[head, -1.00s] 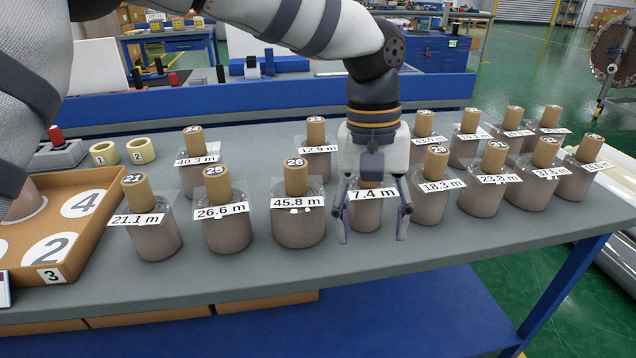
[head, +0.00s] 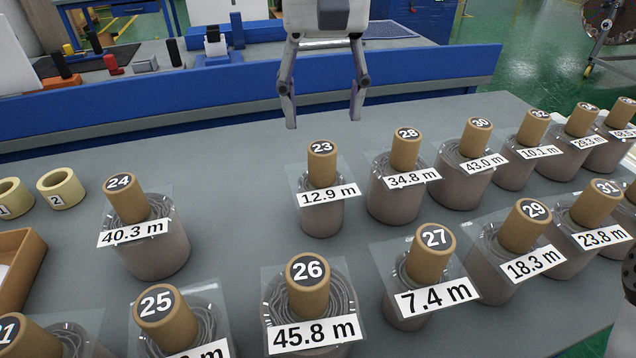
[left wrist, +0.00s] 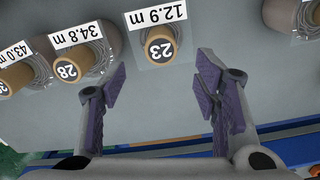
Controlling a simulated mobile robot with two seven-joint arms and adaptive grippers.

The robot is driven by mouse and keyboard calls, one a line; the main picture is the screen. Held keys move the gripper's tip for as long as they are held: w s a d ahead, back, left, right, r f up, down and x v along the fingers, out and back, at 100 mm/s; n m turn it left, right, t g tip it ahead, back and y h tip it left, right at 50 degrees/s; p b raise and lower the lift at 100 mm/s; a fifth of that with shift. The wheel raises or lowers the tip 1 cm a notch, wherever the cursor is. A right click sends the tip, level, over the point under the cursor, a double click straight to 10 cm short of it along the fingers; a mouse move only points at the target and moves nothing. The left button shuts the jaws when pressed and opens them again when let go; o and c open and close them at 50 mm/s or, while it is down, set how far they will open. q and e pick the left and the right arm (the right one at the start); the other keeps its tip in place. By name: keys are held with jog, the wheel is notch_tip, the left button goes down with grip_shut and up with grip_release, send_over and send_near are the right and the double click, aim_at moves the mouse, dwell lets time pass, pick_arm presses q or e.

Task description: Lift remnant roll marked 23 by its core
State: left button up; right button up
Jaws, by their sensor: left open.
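The roll marked 23 (head: 322,206) stands upright in the back row in the head view. Its brown cardboard core (head: 322,165) sticks up from the clear wrap, and its label reads 12.9 m. My left gripper (head: 323,108) is open and empty, just above and behind this core in the head view. In the left wrist view the core of roll 23 (left wrist: 160,44) lies ahead of the gap between the purple-padded fingers (left wrist: 160,100), apart from both. My right gripper is not in view.
Roll 28 (head: 397,195) stands close on the right and roll 24 (head: 155,250) farther left. Rolls 26 (head: 310,300) and 27 (head: 410,310) stand in front. The grey table (head: 240,215) is bare between rolls 24 and 23. A blue ledge (head: 150,95) runs behind.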

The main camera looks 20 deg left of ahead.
aim_at(322, 147)
pick_arm(q)
jog(key=f, duration=0.9)
jog(key=shift+s+b, duration=0.25)
jog(key=shift+b, duration=0.1)
jog(key=shift+r, duration=0.1)
jog(key=shift+c, duration=0.2)
grip_shut()
